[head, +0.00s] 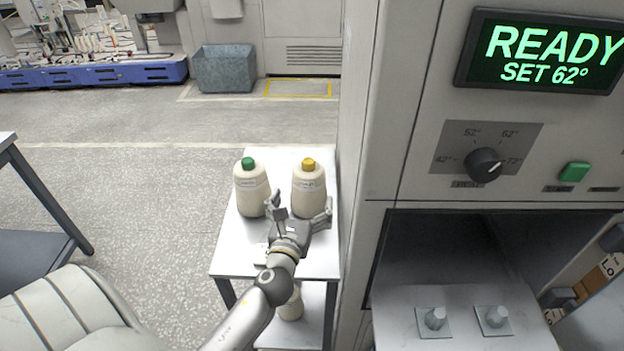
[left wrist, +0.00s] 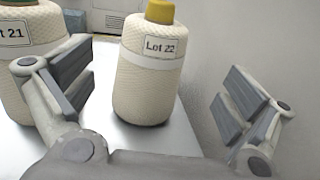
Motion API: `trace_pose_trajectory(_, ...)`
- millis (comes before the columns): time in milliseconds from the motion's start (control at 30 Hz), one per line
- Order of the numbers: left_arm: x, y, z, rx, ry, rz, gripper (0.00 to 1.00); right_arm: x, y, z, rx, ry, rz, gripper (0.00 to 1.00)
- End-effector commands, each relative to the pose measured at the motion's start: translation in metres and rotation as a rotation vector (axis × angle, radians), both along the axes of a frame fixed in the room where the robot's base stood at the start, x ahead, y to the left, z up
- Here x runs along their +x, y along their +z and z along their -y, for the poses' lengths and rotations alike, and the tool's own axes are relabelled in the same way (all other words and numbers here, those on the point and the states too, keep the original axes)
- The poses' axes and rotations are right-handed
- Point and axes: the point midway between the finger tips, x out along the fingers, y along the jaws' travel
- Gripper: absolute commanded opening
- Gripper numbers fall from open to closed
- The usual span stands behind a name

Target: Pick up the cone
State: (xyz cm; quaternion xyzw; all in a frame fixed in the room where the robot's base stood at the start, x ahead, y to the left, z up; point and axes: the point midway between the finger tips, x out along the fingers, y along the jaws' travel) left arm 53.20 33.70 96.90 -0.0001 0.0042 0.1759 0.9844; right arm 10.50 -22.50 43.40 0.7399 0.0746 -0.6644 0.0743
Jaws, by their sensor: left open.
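Two cream yarn cones stand upright on a small white side table (head: 317,262). The cone with the yellow top (head: 308,183) is on the right; in the left wrist view this cone (left wrist: 146,80) is labelled "Lot 22". My right gripper is not in view.
A machine with a "READY SET 62°" display (head: 540,52) stands close on the right of the table. Its open bay holds a tray (head: 465,311) with two pegs. Another cone (head: 291,306) sits on the table's lower shelf. A grey bin (head: 224,69) stands far back.

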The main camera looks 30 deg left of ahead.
Motion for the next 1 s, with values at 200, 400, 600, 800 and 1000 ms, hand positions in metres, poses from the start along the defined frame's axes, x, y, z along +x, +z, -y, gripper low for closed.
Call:
trace_pose_trajectory(200, 0.03, 0.002, -0.012, 0.001, 0.001, 0.002, 1.0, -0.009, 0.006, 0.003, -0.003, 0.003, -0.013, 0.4)
trace_pose_trajectory(400, 0.045, 0.001, -0.017, -0.001, 0.0, 0.001, 1.0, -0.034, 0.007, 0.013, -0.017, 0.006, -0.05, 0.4)
trace_pose_trajectory(600, 0.06, 0.004, -0.027, -0.001, 0.002, 0.001, 1.0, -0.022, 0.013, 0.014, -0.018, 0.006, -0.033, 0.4)
trace_pose_trajectory(800, 0.083, 0.004, -0.039, -0.001, 0.001, 0.001, 1.0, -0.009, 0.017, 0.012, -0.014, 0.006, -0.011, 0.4)
trace_pose_trajectory(1000, 0.092, 0.003, -0.042, -0.001, 0.0, 0.001, 1.0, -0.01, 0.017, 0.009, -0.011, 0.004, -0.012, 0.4)
